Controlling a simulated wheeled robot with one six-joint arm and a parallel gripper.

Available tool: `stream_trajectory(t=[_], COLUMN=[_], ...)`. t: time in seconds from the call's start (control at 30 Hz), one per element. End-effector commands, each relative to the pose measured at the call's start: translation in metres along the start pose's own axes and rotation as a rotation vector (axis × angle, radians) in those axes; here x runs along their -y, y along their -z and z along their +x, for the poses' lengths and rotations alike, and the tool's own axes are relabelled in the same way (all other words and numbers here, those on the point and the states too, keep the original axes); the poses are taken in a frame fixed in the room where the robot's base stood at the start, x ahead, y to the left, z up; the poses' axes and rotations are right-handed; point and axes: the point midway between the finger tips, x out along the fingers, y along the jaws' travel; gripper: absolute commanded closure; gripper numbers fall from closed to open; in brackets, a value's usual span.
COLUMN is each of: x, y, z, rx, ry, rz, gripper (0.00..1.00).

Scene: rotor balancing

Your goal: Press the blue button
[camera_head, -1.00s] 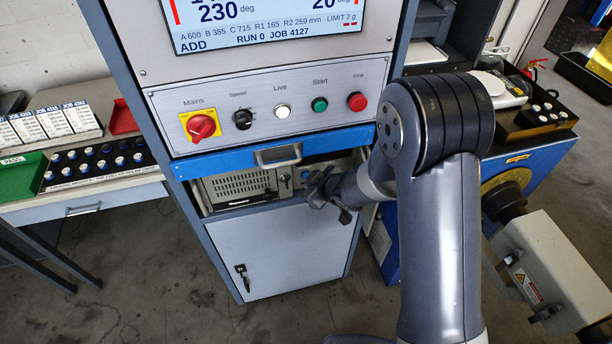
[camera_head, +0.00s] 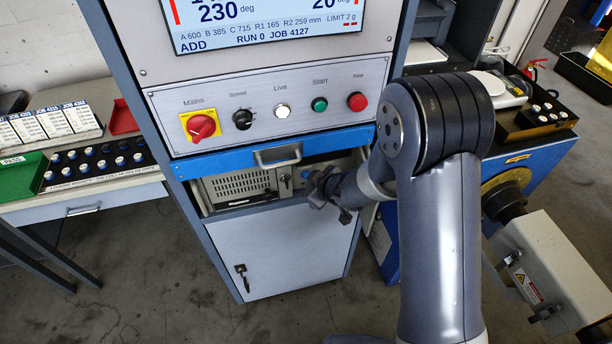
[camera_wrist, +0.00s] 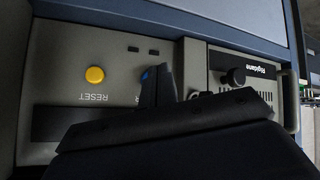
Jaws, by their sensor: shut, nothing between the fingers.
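In the wrist view a small blue patch (camera_wrist: 146,76), apparently the blue button, shows at the edge of my gripper (camera_wrist: 158,84). The fingers are shut, with nothing between them, and cover most of that spot and its label. I cannot tell whether the fingertips touch the button.
A yellow RESET button (camera_wrist: 95,75) is beside the blue patch on the same panel, and a black knob (camera_wrist: 236,76) is on the neighbouring unit. Above the bay are the blue drawer (camera_head: 230,159) with its handle (camera_head: 277,155) and the red mains switch (camera_head: 201,127).

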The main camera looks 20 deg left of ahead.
Motion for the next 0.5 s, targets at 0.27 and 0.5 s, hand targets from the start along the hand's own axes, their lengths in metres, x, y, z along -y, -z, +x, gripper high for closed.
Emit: stream_trajectory(t=[0.27, 0.5], x=[-0.0031, -0.0043], y=[0.0039, 0.0044], z=[0.0025, 0.0059], rx=[0.000, 0.000], ry=[0.000, 0.000], rz=[0.000, 0.000], gripper=[1.00, 1.00])
